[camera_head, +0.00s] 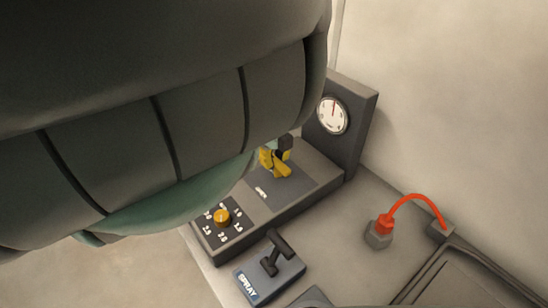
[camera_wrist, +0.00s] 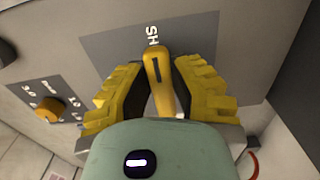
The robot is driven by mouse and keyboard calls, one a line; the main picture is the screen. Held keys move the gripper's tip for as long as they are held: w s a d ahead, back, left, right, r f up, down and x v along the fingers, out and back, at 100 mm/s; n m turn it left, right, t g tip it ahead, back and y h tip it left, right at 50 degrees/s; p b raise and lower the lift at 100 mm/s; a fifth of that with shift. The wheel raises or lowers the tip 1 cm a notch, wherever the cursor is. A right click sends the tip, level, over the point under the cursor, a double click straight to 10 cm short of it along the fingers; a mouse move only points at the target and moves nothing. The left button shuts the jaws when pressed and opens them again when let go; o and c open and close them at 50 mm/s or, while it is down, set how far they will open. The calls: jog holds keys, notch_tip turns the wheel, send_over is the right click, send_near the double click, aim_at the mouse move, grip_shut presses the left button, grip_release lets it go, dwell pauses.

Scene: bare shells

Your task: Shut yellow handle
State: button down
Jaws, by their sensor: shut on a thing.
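The yellow handle (camera_wrist: 153,62) shows in the wrist view as a narrow upright lever with a dark slot, in front of a grey plate with partly hidden white letters. My gripper (camera_wrist: 158,82) has ridged yellow fingers with dark pads, one on each side of the handle, and is shut on it. The handle's lower part is hidden behind my gripper's body. In the head view, yellow parts (camera_head: 276,161) show on the dark console beside my arm; I cannot tell there which are finger and which are handle.
An orange knob (camera_head: 222,217) with numbers around it sits on the console. A gauge (camera_head: 333,115) stands on an upright panel behind. In front are a black lever on a spray box (camera_head: 262,283) and a red hose (camera_head: 412,198). My arm hides the upper left.

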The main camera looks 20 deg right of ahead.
aim_at(274, 157)
jog(key=c, duration=0.8)
grip_release()
notch_tip(274, 157, up, 5)
jog(key=shift+w+f, duration=0.1)
jog(key=shift+s+r, duration=0.2)
jog(key=shift+r, duration=1.05)
jog(key=shift+r, duration=0.1)
